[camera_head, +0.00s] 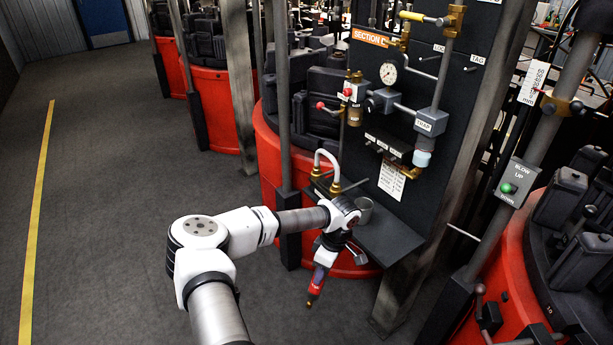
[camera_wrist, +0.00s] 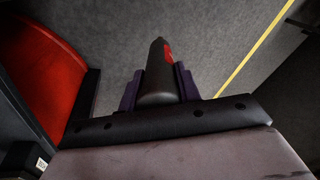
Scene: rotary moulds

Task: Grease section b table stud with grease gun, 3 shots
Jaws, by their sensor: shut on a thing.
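My gripper (camera_head: 328,246) is shut on a hand tool, which looks like the grease gun (camera_head: 318,281), with a red body and a small brass-coloured tip. The tool hangs tilted, tip down, above the floor in front of a red mould base. In the wrist view the grease gun (camera_wrist: 157,78) is a dark cylinder with a red patch, between the two dark purple fingers of my gripper (camera_wrist: 158,95). An orange sign (camera_head: 370,37) on the dark panel reads "SECTION" with a last letter that looks like D. I cannot make out a table stud labelled section b.
The panel (camera_head: 440,170) carries gauges and valves. Grey posts stand between red moulds (camera_head: 215,105). Floor at left (camera_head: 110,200) is clear.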

